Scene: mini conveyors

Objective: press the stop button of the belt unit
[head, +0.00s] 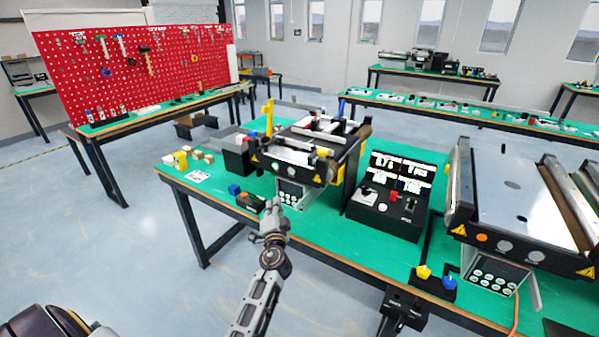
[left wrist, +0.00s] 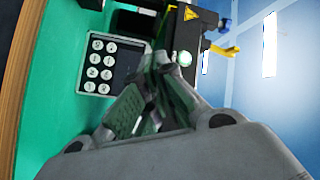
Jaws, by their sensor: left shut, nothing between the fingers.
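The smaller belt unit (head: 310,150) stands on the green table, with a keypad panel (head: 290,192) at its front. My left gripper (head: 275,203) is shut and empty in front of this unit, just left of the panel. In the left wrist view, its fingertips (left wrist: 160,66) lie beside a pale, greenish round button (left wrist: 183,58) on the dark front. I cannot tell whether they touch it. The keypad (left wrist: 110,65) shows left of the fingers. The fingers may hide another button; I cannot tell which is the stop button. My right gripper is not in view.
A black control box (head: 390,200) stands right of the unit. A larger belt unit (head: 520,200) is farther right, with an orange button (head: 481,238). The table's front edge runs below my gripper.

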